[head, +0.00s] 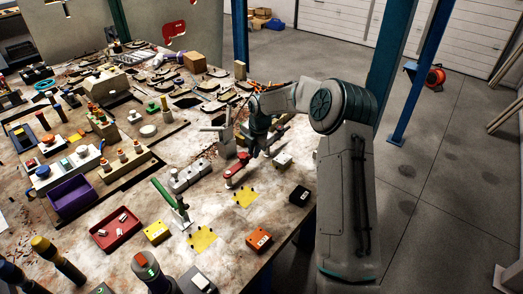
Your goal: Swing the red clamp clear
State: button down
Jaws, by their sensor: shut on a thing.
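The red clamp (236,172) lies low over the table in the head view, a red bar slanting from lower left to upper right. My gripper (253,152) reaches down from the arm at the bar's upper right end. It is shut on the red clamp at that end. The fingertips are small and partly hidden by the wrist, so the exact grip is hard to see.
The worktable (225,270) is crowded. A grey block (190,176) stands left of the red clamp, with a green-handled clamp (168,194) farther left. Yellow pads (202,239), an orange box (259,240) and a black box (300,195) lie nearer the front edge.

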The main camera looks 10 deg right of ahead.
jog(key=shift+w+r, duration=0.1)
jog(key=c, duration=1.5)
grip_release()
jog(key=shift+o, duration=0.2)
notch_tip(320, 180, up, 13)
jog(key=s+d+b, duration=0.1)
jog(key=s+b, duration=0.1)
jog(key=shift+d+r, duration=0.2)
jog(key=shift+d, duration=0.2)
jog(key=shift+s, duration=0.1)
